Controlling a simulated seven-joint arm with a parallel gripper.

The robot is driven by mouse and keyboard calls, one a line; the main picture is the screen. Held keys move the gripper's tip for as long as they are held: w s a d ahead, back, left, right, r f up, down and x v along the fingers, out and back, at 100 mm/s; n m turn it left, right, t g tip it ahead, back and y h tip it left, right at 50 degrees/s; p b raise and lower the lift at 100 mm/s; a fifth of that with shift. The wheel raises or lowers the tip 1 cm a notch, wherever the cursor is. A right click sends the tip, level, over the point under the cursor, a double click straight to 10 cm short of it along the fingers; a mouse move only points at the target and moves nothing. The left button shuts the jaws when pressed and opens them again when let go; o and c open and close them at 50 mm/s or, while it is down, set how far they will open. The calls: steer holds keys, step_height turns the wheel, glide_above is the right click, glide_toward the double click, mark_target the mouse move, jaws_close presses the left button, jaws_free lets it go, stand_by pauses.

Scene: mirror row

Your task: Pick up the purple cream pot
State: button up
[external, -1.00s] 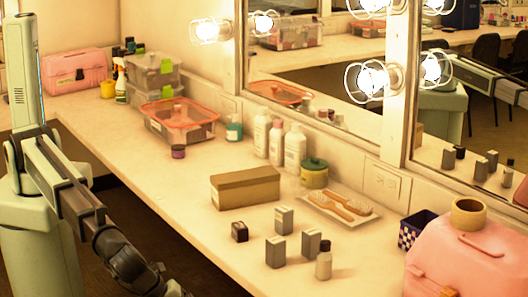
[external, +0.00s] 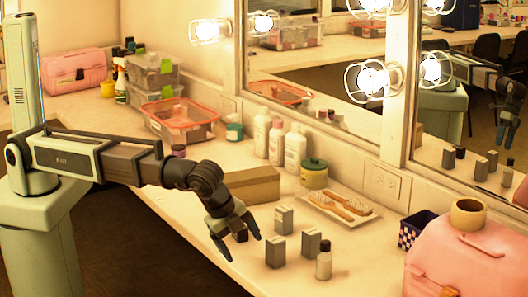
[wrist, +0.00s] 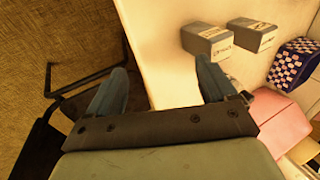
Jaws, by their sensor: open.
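The purple cream pot (external: 178,150) is a small, dark purple jar on the counter, in front of the clear bin with the orange rim. In the external view my arm partly covers its lower part. It does not show in the wrist view. My gripper (external: 244,248) is open and empty, pointing down over the counter's front edge, well to the right of the pot and nearer the camera. In the wrist view my gripper (wrist: 160,85) has its fingers spread, with counter and floor between them.
Grey boxes (external: 276,251) and a small bottle (external: 323,264) stand to the right. A brown box (external: 250,187) is behind my gripper. White bottles (external: 276,143) line the mirror. A chair (wrist: 60,105) stands below the counter.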

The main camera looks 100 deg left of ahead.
steer(key=a+r+n+g, duration=0.1)
steer(key=a+r+n, duration=0.1)
steer(key=a, duration=1.3)
steer(key=a+r+n+g, duration=0.1)
steer(key=a+r+n, duration=0.2)
steer(key=a, duration=1.3)
steer(key=a+r+n+g, duration=0.1)
steer(key=a+r+n, duration=0.1)
steer(key=a, duration=1.3)
steer(key=shift+a+r+n+g+h, duration=0.15)
steer(key=shift+a+n+g+h, duration=0.15)
steer(key=shift+a+n+h, duration=0.1)
steer(key=s+a+r+n+h, duration=0.1)
steer(key=s+a+r+n, duration=0.1)
steer(key=s+a, duration=0.6)
steer(key=s+a+r+n, duration=0.2)
steer(key=s+a, duration=0.3)
steer(key=a, duration=0.8)
steer(key=n, duration=1.3)
glide_above(178, 146)
steer(key=shift+h, duration=0.4)
steer(key=f, duration=1)
steer(key=shift+s+d+f, duration=0.2)
steer(key=shift+d+f, duration=0.1)
steer(key=shift+d, duration=0.1)
steer(key=shift+w+a+f, duration=0.15)
steer(key=shift+f, duration=1.3)
steer(key=shift+w+a+f, duration=0.1)
steer(key=shift+w+f, duration=0.05)
steer(key=shift+f, duration=1.3)
